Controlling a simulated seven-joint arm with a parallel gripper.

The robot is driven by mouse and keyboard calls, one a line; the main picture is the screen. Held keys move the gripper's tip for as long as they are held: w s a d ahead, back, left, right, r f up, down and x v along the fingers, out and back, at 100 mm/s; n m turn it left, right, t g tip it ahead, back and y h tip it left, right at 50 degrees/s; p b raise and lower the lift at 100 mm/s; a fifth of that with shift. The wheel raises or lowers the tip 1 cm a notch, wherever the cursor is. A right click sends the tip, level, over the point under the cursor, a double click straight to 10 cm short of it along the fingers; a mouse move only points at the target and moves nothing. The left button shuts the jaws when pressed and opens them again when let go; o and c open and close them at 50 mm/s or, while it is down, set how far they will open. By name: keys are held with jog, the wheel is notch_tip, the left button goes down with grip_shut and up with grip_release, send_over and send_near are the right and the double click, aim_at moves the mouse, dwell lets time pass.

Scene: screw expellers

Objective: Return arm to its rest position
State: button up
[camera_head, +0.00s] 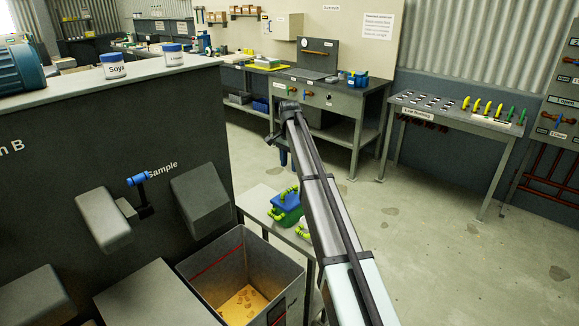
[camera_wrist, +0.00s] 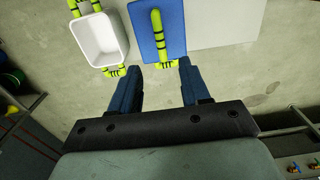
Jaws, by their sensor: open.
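My gripper (camera_wrist: 159,64) is open, with its two dark blue fingers apart and nothing between them. In the head view my gripper (camera_head: 283,158) hangs below the end of my raised arm, above the small side table and apart from it. In the wrist view a white tub (camera_wrist: 97,38) with yellow-green handles is beyond the left finger. A blue lid (camera_wrist: 172,45) with a yellow-green handle is beyond the fingers. The head view shows a green container with a blue lid (camera_head: 286,202) on the small table, partly beside my arm.
A grey machine (camera_head: 60,160) with a "Sample" lever (camera_head: 138,180) stands at the left. A grey bin (camera_head: 208,285) with yellow material is below it. A workbench (camera_head: 355,105) and a tool table (camera_head: 465,115) stand behind. Floor (camera_head: 440,235) at the right is open.

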jog(key=s+d+f+m+g, duration=0.1)
jog(key=d+f, duration=0.6)
jog(key=d, duration=0.3)
jog(key=s+d+f+m, duration=0.1)
jog(key=d+f, duration=0.7)
jog(key=d, duration=0.3)
jog(key=s+d+f+g, duration=0.1)
jog(key=s+d+f, duration=0.2)
jog(key=s+f, duration=0.3)
jog(key=s+d+f, duration=0.3)
jog(key=d+f, duration=0.1)
jog(key=f, duration=0.4)
jog(key=s+a+f+n+g, duration=0.1)
jog(key=s+a+f+n, duration=0.3)
jog(key=s+f, duration=0.9)
jog(key=s+a+f+n+g, duration=0.15)
jog(key=s+a+f, duration=0.5)
jog(key=s, duration=0.95)
jog(key=s+a+f+n+g, duration=0.1)
jog(key=s+a+f+n, duration=0.1)
jog(key=s, duration=1.3)
jog(key=s+a+f+n+g, duration=0.1)
jog(key=s+a+f+n, duration=0.2)
jog(key=s, duration=1.3)
jog(key=shift+a+f, duration=0.15)
